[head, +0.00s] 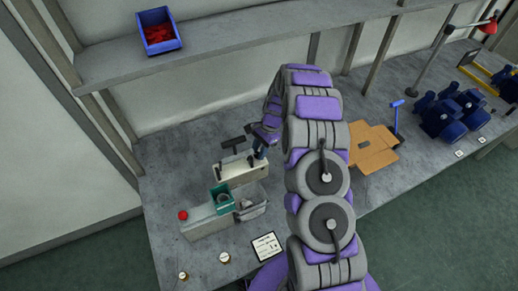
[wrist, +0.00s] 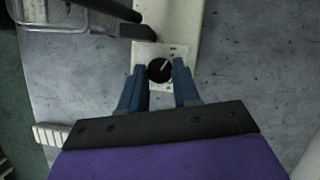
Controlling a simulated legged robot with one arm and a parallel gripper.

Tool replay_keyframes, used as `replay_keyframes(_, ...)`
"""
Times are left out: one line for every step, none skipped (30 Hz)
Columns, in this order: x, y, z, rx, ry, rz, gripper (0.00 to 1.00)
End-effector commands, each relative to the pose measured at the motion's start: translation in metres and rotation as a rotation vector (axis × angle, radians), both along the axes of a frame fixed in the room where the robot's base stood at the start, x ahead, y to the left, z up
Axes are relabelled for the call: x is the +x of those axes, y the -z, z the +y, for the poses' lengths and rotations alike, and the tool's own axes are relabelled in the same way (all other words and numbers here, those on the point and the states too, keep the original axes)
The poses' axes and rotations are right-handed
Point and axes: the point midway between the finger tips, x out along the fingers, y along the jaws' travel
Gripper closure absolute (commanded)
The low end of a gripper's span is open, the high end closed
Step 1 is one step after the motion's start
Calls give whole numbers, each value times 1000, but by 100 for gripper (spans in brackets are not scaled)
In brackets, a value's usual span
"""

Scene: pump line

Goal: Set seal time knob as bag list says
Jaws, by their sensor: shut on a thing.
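The seal time knob (wrist: 158,71) is a round black dial on a white plate in the wrist view. Its pale pointer mark slants to the upper right. My gripper (wrist: 160,67) has its two blue fingers on either side of the knob, shut on it. In the head view my gripper (head: 261,150) is at the right end of the cream sealer (head: 238,171), and the knob is hidden there. The bag list (head: 267,247) appears to be the white card with a dark border near the bench's front edge; its writing is too small to read.
Left of my arm are a grey box with a red button (head: 183,215), a teal part (head: 222,198) and a clear bin (head: 253,203). Two small brass pieces (head: 224,258) lie at the front. Flattened cardboard (head: 372,150) and blue pumps (head: 450,115) lie right. The left bench is clear.

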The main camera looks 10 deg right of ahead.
Motion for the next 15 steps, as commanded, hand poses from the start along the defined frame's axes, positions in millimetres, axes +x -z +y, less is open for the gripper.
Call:
replay_keyframes(1, -1, 0, 1, 2, -3, 99)
replay_keyframes(1, -1, 0, 1, 2, -3, 99)
replay_keyframes(1, -1, 0, 1, 2, -3, 99)
replay_keyframes(1, -1, 0, 1, 2, -3, 99)
replay_keyframes(1, -1, 0, 1, 2, -3, 99)
replay_keyframes(1, -1, 0, 1, 2, -3, 99)
replay_keyframes(1, -1, 0, 1, 3, -4, 99)
replay_keyframes(1, -1, 0, 1, 3, -4, 99)
replay_keyframes(2, -1, 0, 0, 3, -5, 99)
replay_keyframes(2, -1, 0, 0, 3, -5, 67)
replay_keyframes(2, -1, 0, 0, 3, -5, 64)
replay_keyframes(2, -1, 0, 0, 2, -4, 60)
replay_keyframes(1, -1, 0, 1, 2, -3, 57)
replay_keyframes(1, -1, 0, 1, 2, -3, 54)
replay_keyframes(1, -1, 0, 1, 2, -3, 50)
